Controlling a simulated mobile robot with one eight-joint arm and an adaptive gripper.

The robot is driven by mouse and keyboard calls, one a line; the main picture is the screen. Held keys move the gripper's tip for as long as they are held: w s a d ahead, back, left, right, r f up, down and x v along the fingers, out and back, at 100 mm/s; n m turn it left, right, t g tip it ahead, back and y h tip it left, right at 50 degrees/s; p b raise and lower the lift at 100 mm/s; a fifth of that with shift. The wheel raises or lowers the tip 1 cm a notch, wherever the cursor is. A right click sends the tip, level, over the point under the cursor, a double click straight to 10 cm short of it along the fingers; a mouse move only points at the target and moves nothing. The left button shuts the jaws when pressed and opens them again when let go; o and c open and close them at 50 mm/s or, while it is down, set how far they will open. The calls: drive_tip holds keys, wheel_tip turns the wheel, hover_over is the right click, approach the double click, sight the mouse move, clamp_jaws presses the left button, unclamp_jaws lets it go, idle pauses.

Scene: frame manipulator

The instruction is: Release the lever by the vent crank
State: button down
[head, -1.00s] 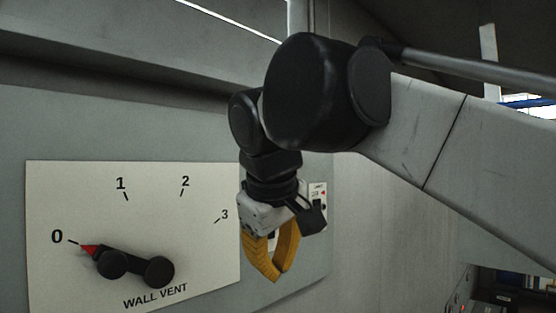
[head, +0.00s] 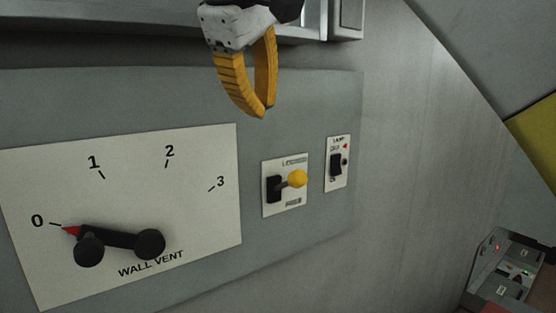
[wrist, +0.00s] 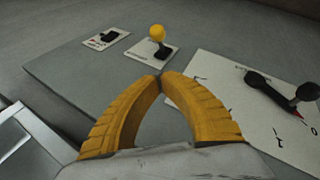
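The lever has a yellow ball knob (head: 297,178) on a short dark stem from a black base, on a small white plate (head: 270,206) right of the vent crank. The black vent crank (head: 120,240) has its red pointer at 0 on the WALL VENT plate. My gripper (head: 262,112), with yellow fingers, hangs above the lever plate in the head view, apart from it. Its fingertips meet and hold nothing. In the wrist view the lever knob (wrist: 157,33) is beyond the fingertips (wrist: 160,80), and the crank (wrist: 275,90) is at the right.
A lamp switch plate (head: 338,163) is right of the lever on the same grey panel (head: 110,105). A metal ledge (head: 345,20) runs above the panel. A small control box (head: 503,268) is at lower right. The space before the lever looks clear.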

hover_over(288, 182)
drive_tip(key=a, duration=0.3)
wheel_tip(288, 182, down, 8)
drive_tip(key=f, duration=0.1)
drive_tip(key=d+f, duration=0.2)
drive_tip(key=shift+w+d, duration=0.2)
drive_tip(key=shift+w, duration=0.05)
drive_tip(key=shift+s, duration=0.1)
drive_tip(key=shift+d+f+b, duration=0.1)
drive_tip(key=shift+f+b, duration=0.05)
drive_tip(key=shift+b, duration=0.15)
drive_tip(key=shift+s+d+f, duration=0.1)
drive_tip(key=shift+s, duration=0.1)
